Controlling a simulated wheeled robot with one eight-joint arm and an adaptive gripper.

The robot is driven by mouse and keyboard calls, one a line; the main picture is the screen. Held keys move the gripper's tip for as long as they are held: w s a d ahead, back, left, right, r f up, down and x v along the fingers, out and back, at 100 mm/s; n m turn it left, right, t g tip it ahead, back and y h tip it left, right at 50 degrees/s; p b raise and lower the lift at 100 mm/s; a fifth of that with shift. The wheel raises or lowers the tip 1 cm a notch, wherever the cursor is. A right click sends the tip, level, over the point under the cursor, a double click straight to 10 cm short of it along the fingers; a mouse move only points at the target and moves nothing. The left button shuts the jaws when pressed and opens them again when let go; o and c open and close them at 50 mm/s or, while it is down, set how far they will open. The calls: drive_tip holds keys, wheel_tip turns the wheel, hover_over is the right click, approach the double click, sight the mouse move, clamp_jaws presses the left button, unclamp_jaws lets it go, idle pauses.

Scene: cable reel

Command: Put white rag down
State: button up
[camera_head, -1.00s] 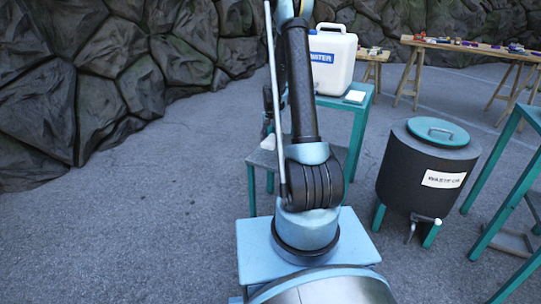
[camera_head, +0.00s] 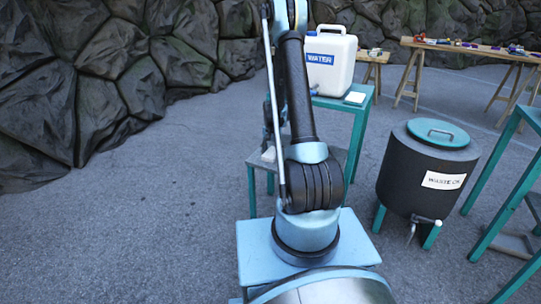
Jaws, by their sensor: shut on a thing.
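A small pale thing, which looks like the white rag (camera_head: 269,154), shows just left of my arm, at the low grey-topped stool (camera_head: 262,163). My gripper (camera_head: 268,142) is directly above it, dark and partly hidden behind my arm, and is shut on it. I cannot tell whether the rag touches the stool top. The fingertips are too small to make out.
A white water container (camera_head: 332,62) stands on a teal table (camera_head: 362,110) with a flat white piece (camera_head: 355,97) at its corner. A dark waste barrel (camera_head: 425,170) stands at right. Rock wall (camera_head: 100,80) bounds the left. Open pavement lies left of the stool.

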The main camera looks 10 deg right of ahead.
drive_tip(key=shift+f, duration=0.2)
drive_tip(key=o, duration=1)
drive_tip(key=shift+s, duration=0.1)
drive_tip(key=o, duration=0.4)
drive_tip(key=shift+f, duration=0.25)
drive_tip(key=shift+r, duration=0.1)
